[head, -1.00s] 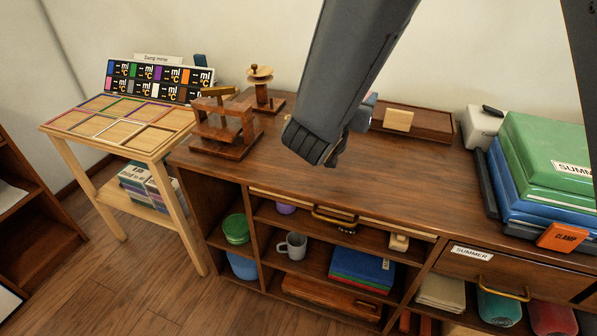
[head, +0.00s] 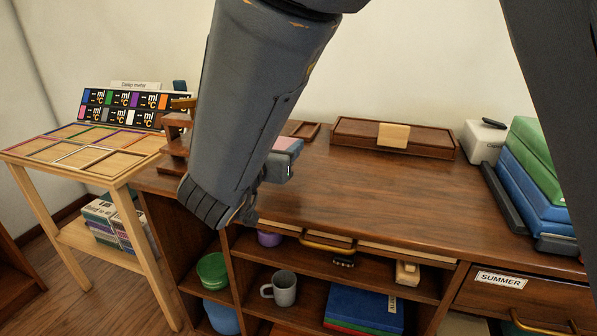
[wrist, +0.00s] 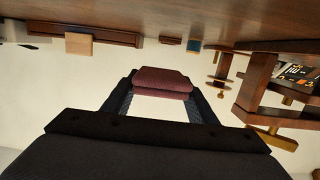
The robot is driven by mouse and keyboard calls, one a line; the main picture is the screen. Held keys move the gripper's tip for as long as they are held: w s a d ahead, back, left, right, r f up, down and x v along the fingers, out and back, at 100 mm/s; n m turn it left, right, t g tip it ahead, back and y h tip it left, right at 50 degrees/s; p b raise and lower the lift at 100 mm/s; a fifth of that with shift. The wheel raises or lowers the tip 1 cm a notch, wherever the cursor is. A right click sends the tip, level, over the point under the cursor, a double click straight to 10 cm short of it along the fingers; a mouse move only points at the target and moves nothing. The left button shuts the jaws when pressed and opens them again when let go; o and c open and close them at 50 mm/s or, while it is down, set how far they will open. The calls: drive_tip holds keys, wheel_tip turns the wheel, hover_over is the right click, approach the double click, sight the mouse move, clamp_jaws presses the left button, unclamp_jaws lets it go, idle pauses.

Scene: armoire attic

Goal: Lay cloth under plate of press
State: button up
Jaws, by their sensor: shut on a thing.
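My gripper (wrist: 161,100) is shut on a folded maroon cloth (wrist: 163,80), held in the air. The wooden press (head: 176,132) stands at the desk's left end, mostly hidden behind my arm. In the wrist view, which looks upside down, the press (wrist: 258,90) is at the right, apart from the cloth. The gap under its plate cannot be made out clearly.
The desk top (head: 370,195) is clear in the middle. A long wooden box (head: 430,140) with a tan block (head: 393,135) is at the back. Blue and green cases (head: 535,185) stand at the right. A sample table (head: 75,165) stands left of the desk.

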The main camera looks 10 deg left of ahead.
drive_tip(key=shift+f+b, duration=0.8)
drive_tip(key=shift+f, duration=2.4)
drive_tip(key=shift+f, duration=0.1)
drive_tip(key=o, duration=1)
drive_tip(key=s+p, duration=0.1)
drive_tip(key=s, duration=0.3)
drive_tip(key=s+r+p, duration=0.1)
drive_tip(key=s, duration=0.3)
drive_tip(key=s+a+r+p, duration=0.1)
drive_tip(key=s, duration=0.3)
